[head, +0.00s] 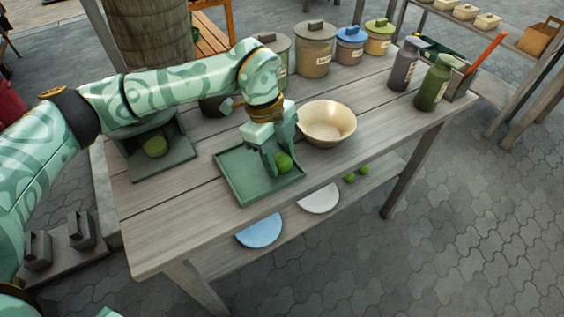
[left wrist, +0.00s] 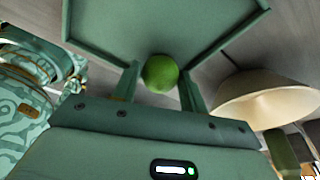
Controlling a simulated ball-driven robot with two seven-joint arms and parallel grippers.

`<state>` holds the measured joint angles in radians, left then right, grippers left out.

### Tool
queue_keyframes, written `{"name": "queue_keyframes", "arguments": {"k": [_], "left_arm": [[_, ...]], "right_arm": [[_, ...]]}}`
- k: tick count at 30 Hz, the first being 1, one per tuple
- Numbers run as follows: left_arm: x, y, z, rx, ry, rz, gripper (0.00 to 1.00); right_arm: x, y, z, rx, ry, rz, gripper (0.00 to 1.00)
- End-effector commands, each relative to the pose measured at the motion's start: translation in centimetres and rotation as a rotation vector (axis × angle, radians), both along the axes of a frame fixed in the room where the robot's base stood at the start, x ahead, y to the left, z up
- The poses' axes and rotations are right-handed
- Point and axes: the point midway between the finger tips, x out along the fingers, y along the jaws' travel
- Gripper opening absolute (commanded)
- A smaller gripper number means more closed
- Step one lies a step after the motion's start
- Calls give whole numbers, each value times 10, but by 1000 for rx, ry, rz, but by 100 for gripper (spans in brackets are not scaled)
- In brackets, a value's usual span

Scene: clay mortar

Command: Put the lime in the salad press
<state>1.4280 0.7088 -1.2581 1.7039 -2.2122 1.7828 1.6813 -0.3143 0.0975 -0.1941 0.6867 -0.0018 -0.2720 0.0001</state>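The lime (head: 285,163) is a small round green fruit low over the flat green tray (head: 233,183). My left gripper (head: 281,166) points down at it, with one finger on each side. In the left wrist view the lime (left wrist: 160,73) fills the gap between the fingers (left wrist: 160,85), and they appear to touch it. I cannot tell if it is off the tray floor. My right gripper is not in view.
A cream bowl (head: 327,123) stands right beside the tray. Lidded canisters (head: 314,52) line the back, and two bottles (head: 433,84) stand at the right. Green fruits (head: 351,177) and plates (head: 259,231) lie on the lower shelf. The table's front left is clear.

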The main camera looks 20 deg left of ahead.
Motion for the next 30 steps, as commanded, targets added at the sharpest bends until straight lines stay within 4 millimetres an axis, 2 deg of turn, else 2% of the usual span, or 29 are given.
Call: {"name": "queue_keyframes", "arguments": {"k": [1, 2, 5, 14, 17, 20, 27, 30], "left_arm": [[0, 0, 0, 0, 0, 0, 28], [0, 0, 0, 0, 0, 0, 19], [0, 0, 0, 0, 0, 0, 12], [0, 0, 7, 0, -3, 0, 12], [0, 0, 20, 1, -6, -1, 12], [0, 0, 44, 2, -9, -1, 12], [-44, -29, 104, -1, -11, -7, 12], [-69, -46, 113, -1, -6, -9, 12]], "right_arm": [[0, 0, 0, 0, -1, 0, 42], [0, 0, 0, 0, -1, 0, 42], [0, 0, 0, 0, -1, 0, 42], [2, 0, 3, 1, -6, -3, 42], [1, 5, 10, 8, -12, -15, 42], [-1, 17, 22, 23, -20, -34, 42], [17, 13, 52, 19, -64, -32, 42], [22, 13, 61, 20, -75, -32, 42]]}}
